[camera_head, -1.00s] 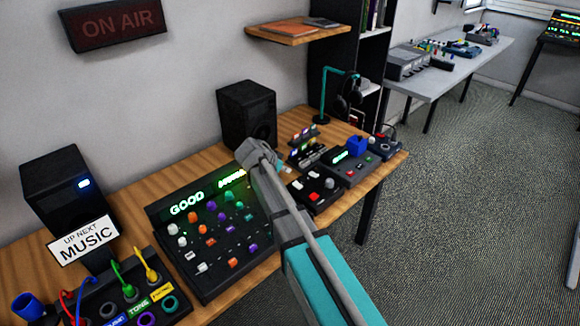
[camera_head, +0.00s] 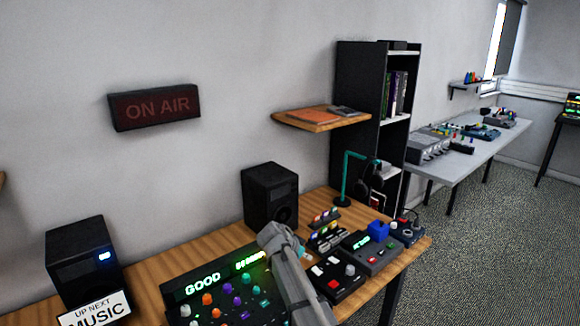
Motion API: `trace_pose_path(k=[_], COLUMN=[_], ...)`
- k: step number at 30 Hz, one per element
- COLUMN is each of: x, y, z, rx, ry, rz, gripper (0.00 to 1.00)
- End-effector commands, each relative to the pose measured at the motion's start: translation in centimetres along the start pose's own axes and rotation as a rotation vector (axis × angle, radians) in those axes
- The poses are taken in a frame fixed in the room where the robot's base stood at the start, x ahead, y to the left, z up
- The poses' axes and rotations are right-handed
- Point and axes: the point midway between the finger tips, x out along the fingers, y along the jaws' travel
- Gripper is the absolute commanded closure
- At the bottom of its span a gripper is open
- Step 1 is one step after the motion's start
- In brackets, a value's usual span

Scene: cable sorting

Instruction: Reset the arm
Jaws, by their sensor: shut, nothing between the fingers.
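My grey arm (camera_head: 296,282) rises from the bottom edge in the head view, in front of the right end of the mixing console. Its rounded upper joint (camera_head: 277,236) is at the top of the visible part, with the desk behind it. I see no gripper fingers in this view. The lower part of the arm is cut off by the bottom edge. The arm hides part of the console and of the desk.
The wooden desk (camera_head: 150,292) bears a console (camera_head: 215,297) lit "GOOD", two black speakers (camera_head: 268,198) (camera_head: 84,262), a "MUSIC" sign (camera_head: 95,311), small control boxes (camera_head: 370,251) and a teal headphone stand (camera_head: 346,180). A shelf (camera_head: 320,118) juts out above. Open floor (camera_head: 470,250) lies right.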

Motion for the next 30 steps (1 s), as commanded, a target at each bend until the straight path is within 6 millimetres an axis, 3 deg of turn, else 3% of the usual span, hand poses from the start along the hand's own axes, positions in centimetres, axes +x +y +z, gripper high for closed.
trace_pose_path(k=[11, 21, 25, 30], x=[0.8, -0.7, -1.8, -2.8], y=[10.1, 19.4, 22.1, 24.1], z=[1.4, 4.1, 5.1, 6.0], rx=[-0.274, -0.584, -0.684, -0.769], ry=[-0.258, -0.528, -0.599, -0.648], rz=[-0.008, -0.18, -0.274, -0.371], gripper=[1.0, 1.0, 1.0, 1.0])
